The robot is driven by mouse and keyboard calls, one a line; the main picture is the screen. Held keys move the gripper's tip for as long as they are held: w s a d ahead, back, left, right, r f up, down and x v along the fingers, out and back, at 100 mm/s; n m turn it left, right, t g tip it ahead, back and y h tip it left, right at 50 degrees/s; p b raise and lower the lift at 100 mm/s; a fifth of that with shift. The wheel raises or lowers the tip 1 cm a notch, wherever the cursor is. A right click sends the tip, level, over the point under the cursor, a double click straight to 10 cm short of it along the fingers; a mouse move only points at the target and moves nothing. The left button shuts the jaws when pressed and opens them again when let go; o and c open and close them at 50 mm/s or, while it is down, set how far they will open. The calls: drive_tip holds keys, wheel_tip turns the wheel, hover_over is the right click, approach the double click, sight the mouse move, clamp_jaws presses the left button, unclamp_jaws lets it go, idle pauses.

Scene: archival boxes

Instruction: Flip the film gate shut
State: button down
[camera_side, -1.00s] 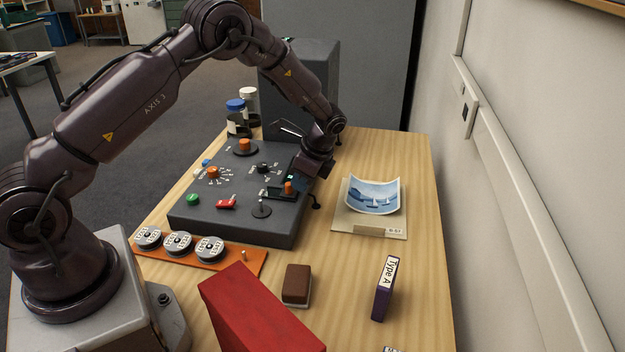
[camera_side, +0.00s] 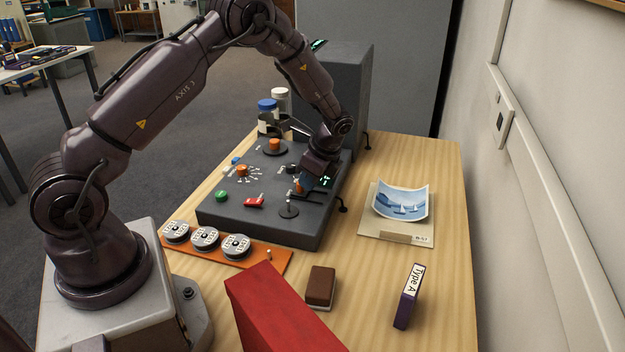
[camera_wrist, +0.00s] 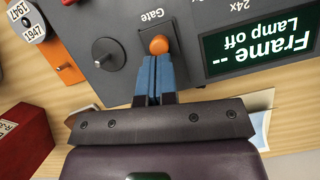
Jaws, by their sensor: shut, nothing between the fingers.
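The film gate control is an orange knob (camera_side: 298,187) on the grey console (camera_side: 262,227), near its front right corner. In the wrist view the orange knob (camera_wrist: 159,44) sits beside the printed word "Gate". My gripper (camera_side: 310,180) is low over the console, just right of the knob. In the wrist view its blue fingers (camera_wrist: 152,62) are together and empty, with their tips at the knob's near side; I cannot tell if they touch it. The gate body is mostly hidden by my gripper, so its exact angle is unclear.
A lit display (camera_wrist: 262,50) reads "Frame -- Lamp off". A dark crank-like knob (camera_side: 289,209) and a red switch (camera_side: 254,202) are nearby. A photo on a folder (camera_side: 400,205), a reel rack (camera_side: 222,252) and a red box (camera_side: 275,310) lie around the console.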

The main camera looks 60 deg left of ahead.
drive_tip(key=shift+d, duration=0.1)
drive_tip(key=shift+w+d, duration=0.7)
drive_tip(key=shift+d, duration=0.15)
drive_tip(key=shift+w+d, duration=0.4)
drive_tip(key=shift+d, duration=0.2)
drive_tip(key=v, duration=1)
